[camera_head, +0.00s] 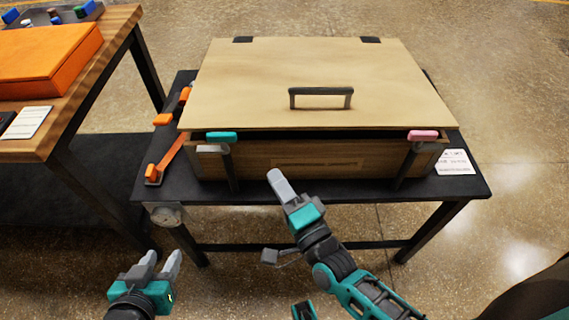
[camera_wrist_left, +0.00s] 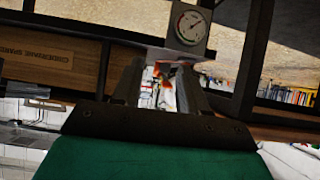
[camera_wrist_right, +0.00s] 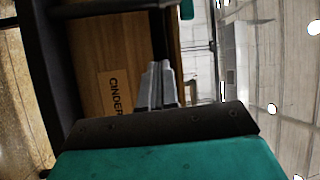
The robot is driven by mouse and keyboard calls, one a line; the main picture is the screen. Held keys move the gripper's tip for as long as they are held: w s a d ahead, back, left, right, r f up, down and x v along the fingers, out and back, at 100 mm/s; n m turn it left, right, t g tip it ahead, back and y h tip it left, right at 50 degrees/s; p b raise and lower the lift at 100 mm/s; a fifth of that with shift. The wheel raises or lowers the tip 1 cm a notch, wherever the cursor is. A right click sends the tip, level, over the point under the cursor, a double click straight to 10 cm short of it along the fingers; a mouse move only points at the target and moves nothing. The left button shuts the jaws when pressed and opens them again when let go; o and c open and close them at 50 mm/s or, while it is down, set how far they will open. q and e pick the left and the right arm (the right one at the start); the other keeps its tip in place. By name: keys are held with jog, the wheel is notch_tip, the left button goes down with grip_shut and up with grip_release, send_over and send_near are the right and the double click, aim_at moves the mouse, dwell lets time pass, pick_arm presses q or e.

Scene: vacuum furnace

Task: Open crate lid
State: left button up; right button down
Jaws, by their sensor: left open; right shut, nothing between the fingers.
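The wooden crate (camera_head: 270,158) stands on a black table. Its pale lid (camera_head: 310,65) lies over the top, with a dark handle (camera_head: 320,91) and two dark hinges at the back. A dark gap shows under the lid's front edge. A teal-tipped latch (camera_head: 221,137) is at the front left and a pink-tipped one (camera_head: 423,135) at the front right. My right gripper (camera_head: 274,176) is shut and empty, just before the crate's front; the crate's label (camera_wrist_right: 112,93) shows in the right wrist view. My left gripper (camera_head: 160,262) is open and empty, low at the left.
The black table (camera_head: 320,197) has orange clamps (camera_head: 164,160) on its left and a white card (camera_head: 455,161) on its right. A gauge (camera_head: 167,214) hangs at its front left corner. A wooden bench (camera_head: 75,118) with an orange box (camera_head: 45,60) stands at the left.

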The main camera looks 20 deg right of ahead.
aim_at(287, 146)
notch_tip(287, 146, down, 4)
jog(key=w+d+f+m+t+h+b, duration=0.15)
jog(key=m+t+h+b, duration=0.7)
jog(key=m, duration=1.75)
jog(key=w+r+g+h, duration=0.1)
jog(key=r, duration=0.1)
jog(key=w+d+r+h, duration=0.1)
jog(key=w+r, duration=0.1)
jog(key=w+d+r+g+h+b, duration=0.1)
jog(key=w+r, duration=0.1)
jog(key=shift+w+d+r+n+g+h, duration=0.1)
jog(key=shift+w+n+g+h, duration=0.15)
jog(key=shift+n+g, duration=0.1)
pick_arm(q)
notch_tip(287, 146, down, 8)
jog(key=d, duration=0.2)
jog(key=shift+h, duration=0.3)
pick_arm(e)
jog(key=shift+w+d+r, duration=0.15)
jog(key=shift+w+r, duration=0.2)
